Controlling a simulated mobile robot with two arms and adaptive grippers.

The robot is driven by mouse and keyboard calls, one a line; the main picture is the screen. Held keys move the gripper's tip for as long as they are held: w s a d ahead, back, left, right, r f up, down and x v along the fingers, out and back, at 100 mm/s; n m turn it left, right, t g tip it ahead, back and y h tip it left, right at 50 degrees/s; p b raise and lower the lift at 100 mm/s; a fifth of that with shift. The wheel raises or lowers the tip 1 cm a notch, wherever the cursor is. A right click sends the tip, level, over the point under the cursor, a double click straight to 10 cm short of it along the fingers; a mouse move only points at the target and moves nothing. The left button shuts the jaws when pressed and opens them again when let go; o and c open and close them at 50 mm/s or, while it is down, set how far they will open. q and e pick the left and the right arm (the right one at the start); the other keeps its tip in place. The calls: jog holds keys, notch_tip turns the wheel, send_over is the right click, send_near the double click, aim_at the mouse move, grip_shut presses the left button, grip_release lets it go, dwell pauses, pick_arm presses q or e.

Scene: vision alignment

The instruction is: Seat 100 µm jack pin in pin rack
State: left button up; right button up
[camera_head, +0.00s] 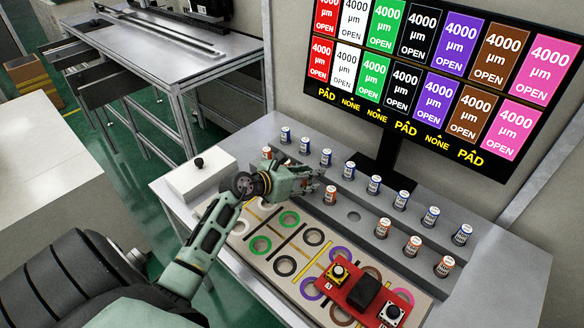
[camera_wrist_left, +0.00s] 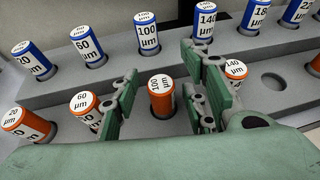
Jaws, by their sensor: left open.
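The pin rack (camera_head: 354,216) is a grey stepped rack with blue-banded pins in the back row and orange-banded pins in the front row. In the left wrist view an orange 100 µm pin (camera_wrist_left: 162,98) stands upright in the front row, and a blue 100 µm pin (camera_wrist_left: 147,32) stands behind it. My left gripper (camera_head: 312,184) is open over the front row. In the wrist view its fingers (camera_wrist_left: 164,82) stand either side of the orange 100 µm pin, with visible gaps. In the head view the gripper hides this pin. My right gripper is not in view.
An orange 140 µm pin (camera_wrist_left: 236,70) stands close to the right finger, an orange 60 µm pin (camera_wrist_left: 86,108) near the left. An empty hole (camera_wrist_left: 272,82) lies farther right. A red button box (camera_head: 362,292) sits on the ringed board. A monitor (camera_head: 440,75) stands behind the rack.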

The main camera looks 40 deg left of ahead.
pick_arm(q)
jog(key=b+v, duration=0.1)
jog(key=v, duration=1)
jog(key=shift+s+r+b, duration=0.1)
jog(key=shift+r+b, duration=0.05)
jog(key=shift+b, duration=0.25)
jog(key=shift+s+a+r, duration=0.1)
jog(key=shift+s+r, duration=0.15)
jog(key=shift+s, duration=0.15)
jog(key=shift+r, duration=0.1)
